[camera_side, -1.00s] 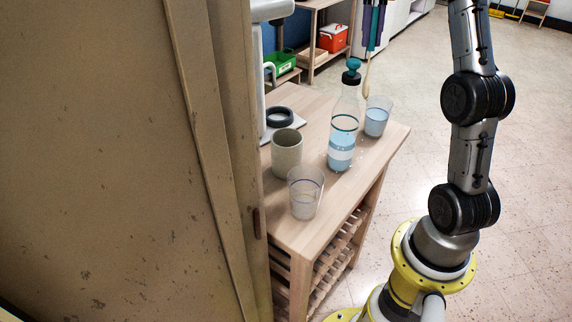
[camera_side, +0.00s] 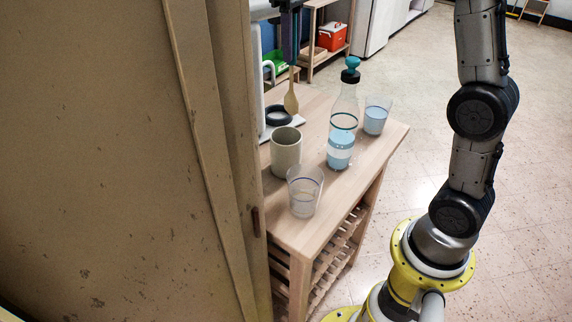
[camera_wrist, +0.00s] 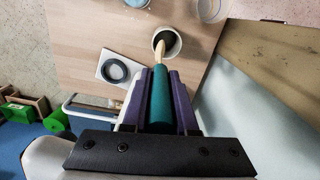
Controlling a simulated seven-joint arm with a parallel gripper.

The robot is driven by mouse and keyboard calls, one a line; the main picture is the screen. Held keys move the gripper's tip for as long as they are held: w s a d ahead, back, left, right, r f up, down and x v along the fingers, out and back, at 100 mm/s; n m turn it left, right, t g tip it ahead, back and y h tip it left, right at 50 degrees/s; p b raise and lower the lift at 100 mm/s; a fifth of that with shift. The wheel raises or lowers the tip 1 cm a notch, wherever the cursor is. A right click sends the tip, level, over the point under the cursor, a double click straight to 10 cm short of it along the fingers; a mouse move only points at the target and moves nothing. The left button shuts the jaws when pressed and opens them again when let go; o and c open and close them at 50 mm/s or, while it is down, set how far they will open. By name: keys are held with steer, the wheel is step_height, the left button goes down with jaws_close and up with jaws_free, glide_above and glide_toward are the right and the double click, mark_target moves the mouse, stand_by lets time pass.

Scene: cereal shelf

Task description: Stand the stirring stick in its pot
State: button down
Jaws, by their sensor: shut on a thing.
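The stirring stick has a pale wooden, spoon-like end (camera_side: 291,98) and a teal handle (camera_wrist: 159,98). My gripper (camera_wrist: 160,85) is shut on the teal handle between its purple-sided fingers. In the side view my gripper (camera_side: 290,42) is partly cut off at the top, with the stick hanging roughly upright, wooden end down. The pot is a grey-beige cup (camera_side: 287,155) standing on the wooden table. In the wrist view the wooden end overlaps the mouth of the pot (camera_wrist: 157,36). In the side view it hangs above and behind the pot, outside it.
A clear bottle with blue liquid and a teal stopper (camera_side: 342,130) stands right of the pot. A clear glass (camera_side: 304,193) stands in front, and a glass of blue liquid (camera_side: 377,117) at the back right. A black ring (camera_side: 279,116) lies behind the pot. A tall cabinet panel (camera_side: 100,160) fills the left.

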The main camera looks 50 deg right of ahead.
mark_target(286, 96)
steer(key=shift+n, duration=0.4)
steer(key=f, duration=0.3)
steer(key=a+f, duration=0.1)
steer(key=f, duration=0.3)
steer(key=a+f, duration=0.1)
steer(key=f, duration=0.3)
steer(key=shift+f, duration=2.15)
steer(key=c, duration=0.7)
jaws_free()
